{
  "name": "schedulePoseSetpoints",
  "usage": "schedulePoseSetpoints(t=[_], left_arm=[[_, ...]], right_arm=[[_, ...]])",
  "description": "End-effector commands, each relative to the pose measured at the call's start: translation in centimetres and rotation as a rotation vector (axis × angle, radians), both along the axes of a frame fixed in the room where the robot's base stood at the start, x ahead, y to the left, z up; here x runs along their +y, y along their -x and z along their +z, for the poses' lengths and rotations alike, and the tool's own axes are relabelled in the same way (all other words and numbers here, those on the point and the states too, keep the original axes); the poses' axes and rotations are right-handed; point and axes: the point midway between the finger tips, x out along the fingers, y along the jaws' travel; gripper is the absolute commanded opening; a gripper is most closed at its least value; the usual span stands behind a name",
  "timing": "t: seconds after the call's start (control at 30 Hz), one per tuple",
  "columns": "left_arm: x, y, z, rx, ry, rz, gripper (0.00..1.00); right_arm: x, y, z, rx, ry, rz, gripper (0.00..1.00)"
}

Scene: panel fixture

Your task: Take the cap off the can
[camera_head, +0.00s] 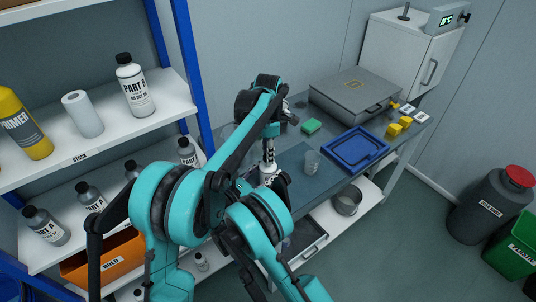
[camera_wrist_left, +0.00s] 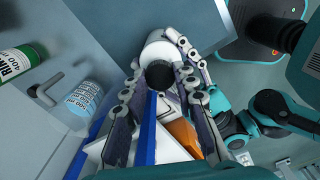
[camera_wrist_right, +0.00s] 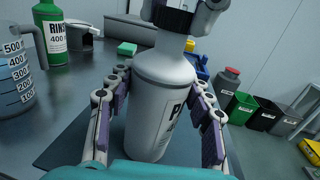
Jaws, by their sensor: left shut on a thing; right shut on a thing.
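The white can (camera_wrist_right: 150,105) stands upright on the dark mat in the right wrist view, with printed lettering on its right side. Its black cap (camera_wrist_right: 172,18) is at the top, partly cut off by the frame edge. My right gripper (camera_wrist_right: 158,80) is shut around the can's body, one finger on each side. My left gripper (camera_wrist_left: 160,58) comes down from above and is shut at the cap. The left wrist view shows the cap end-on (camera_wrist_left: 158,75) between its fingers, with the white can behind it. In the head view, my arms partly hide the can (camera_head: 268,170).
A clear beaker (camera_head: 312,160), blue tray (camera_head: 342,163), green sponge (camera_head: 311,126) and grey case (camera_head: 350,90) are on the workbench. A green rinse bottle (camera_wrist_right: 50,35) and measuring jug (camera_wrist_right: 14,75) stand left of the can in the right wrist view. Shelves with bottles fill the left.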

Motion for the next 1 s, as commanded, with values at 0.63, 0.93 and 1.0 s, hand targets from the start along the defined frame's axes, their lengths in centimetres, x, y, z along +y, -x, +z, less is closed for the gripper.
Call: schedulePoseSetpoints(t=[0.63, 0.93, 1.0], left_arm=[[0.0, 0.0, 1.5, 0.0, 0.0, 0.0, 0.0], [0.0, 0.0, 3.6, 0.0, 0.0, 0.0, 0.0], [0.0, 0.0, 4.5, 0.0, 0.0, 0.0, 0.0]], right_arm=[[0.0, 0.0, 0.0, 0.0, 0.0, 0.0, 0.0], [0.0, 0.0, 0.0, 0.0, 0.0, 0.0, 0.0], [0.0, 0.0, 0.0, 0.0, 0.0, 0.0, 0.0]])
